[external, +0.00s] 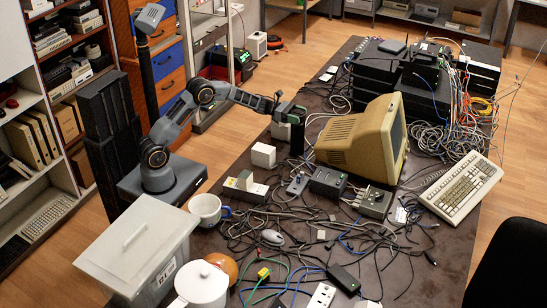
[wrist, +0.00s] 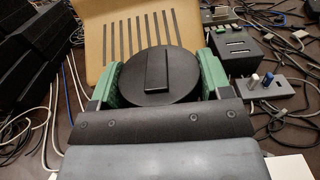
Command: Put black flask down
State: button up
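The black flask (external: 297,141) is upright in my gripper (external: 291,115), at the left side of the dark table (external: 405,275), just left of the beige monitor. In the wrist view my gripper's green finger pads (wrist: 159,80) press on both sides of the flask's round black lid (wrist: 185,78). My gripper is shut on the flask. The flask's lower end is close to the table top; I cannot tell whether it touches. In the wrist view its body is hidden under the lid.
The beige monitor (external: 355,140) stands close on the right. A white box (external: 263,155), a black box with sockets (external: 328,182) and a grey switch box (external: 374,202) are near. Cables clutter the table's middle. A mug (external: 205,208) and a lidded bin (external: 140,250) are nearer the camera.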

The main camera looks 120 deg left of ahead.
jog(key=o, duration=0.5)
jog(key=shift+c, duration=0.2)
jog(key=shift+r+p, duration=0.3)
jog(key=s+b, duration=0.1)
jog(key=s, duration=1.1)
jog(key=shift+f, duration=0.15)
